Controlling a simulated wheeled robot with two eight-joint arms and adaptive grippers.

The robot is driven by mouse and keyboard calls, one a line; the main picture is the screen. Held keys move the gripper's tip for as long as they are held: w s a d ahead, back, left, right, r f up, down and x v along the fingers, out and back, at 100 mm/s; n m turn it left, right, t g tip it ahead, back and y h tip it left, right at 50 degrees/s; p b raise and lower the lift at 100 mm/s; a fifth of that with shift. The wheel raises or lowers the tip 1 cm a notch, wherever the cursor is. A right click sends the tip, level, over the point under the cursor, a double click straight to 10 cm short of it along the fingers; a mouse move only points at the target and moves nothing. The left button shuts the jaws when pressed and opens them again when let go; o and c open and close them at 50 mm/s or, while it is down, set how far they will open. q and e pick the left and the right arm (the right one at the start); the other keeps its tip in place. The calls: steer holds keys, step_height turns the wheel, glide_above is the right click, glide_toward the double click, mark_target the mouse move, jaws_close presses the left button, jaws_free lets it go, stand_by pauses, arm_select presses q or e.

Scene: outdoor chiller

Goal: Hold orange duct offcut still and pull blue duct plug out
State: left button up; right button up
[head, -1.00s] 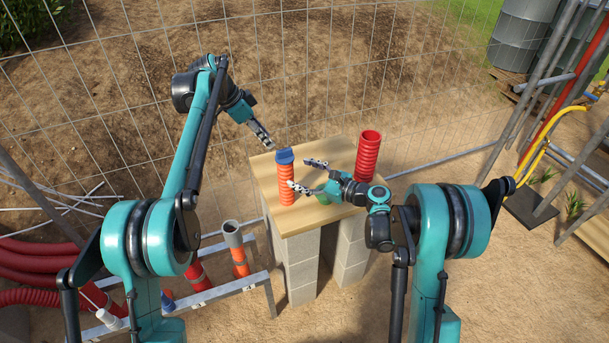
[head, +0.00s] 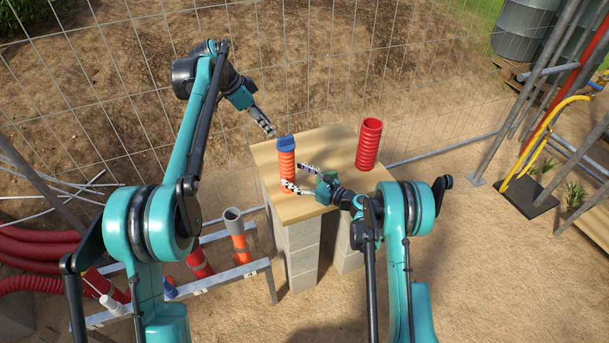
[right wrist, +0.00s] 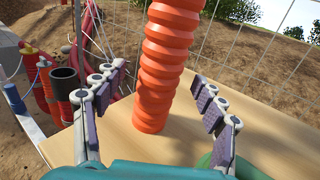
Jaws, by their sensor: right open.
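The orange duct offcut (head: 288,168), a ribbed tube, stands upright on the wooden board. The blue duct plug (head: 286,143) sits in its top end. My right gripper (head: 296,177) is open beside the offcut. Its fingers point at the offcut's lower half. In the right wrist view the offcut (right wrist: 160,70) rises ahead, between the spread padded fingers (right wrist: 163,88), with clear space on both sides. The plug is out of that view. My left gripper (head: 266,126) hangs above and slightly left of the plug, apart from it. Its jaw opening cannot be made out.
The wooden board (head: 330,145) rests on grey blocks. A metal rack (head: 235,277) with pipes stands left. Mesh fence runs behind.

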mark_target(284, 137)
steer(key=shift+x, duration=1.75)
jaws_close()
arm_select(q)
steer(key=shift+o, duration=0.9)
steer(key=shift+g+y, duration=0.3)
steer(key=shift+y, duration=0.6)
steer(key=shift+w+d+f, duration=0.3)
steer(key=shift+d+f, duration=0.5)
steer(key=shift+f, duration=0.25)
steer(key=shift+w+d+f, duration=0.25)
steer(key=shift+d+f, duration=0.6)
steer(key=shift+f, duration=0.25)
steer(key=shift+w+d+f, duration=0.3)
steer(key=shift+d+f, duration=0.5)
steer(key=shift+f, duration=0.25)
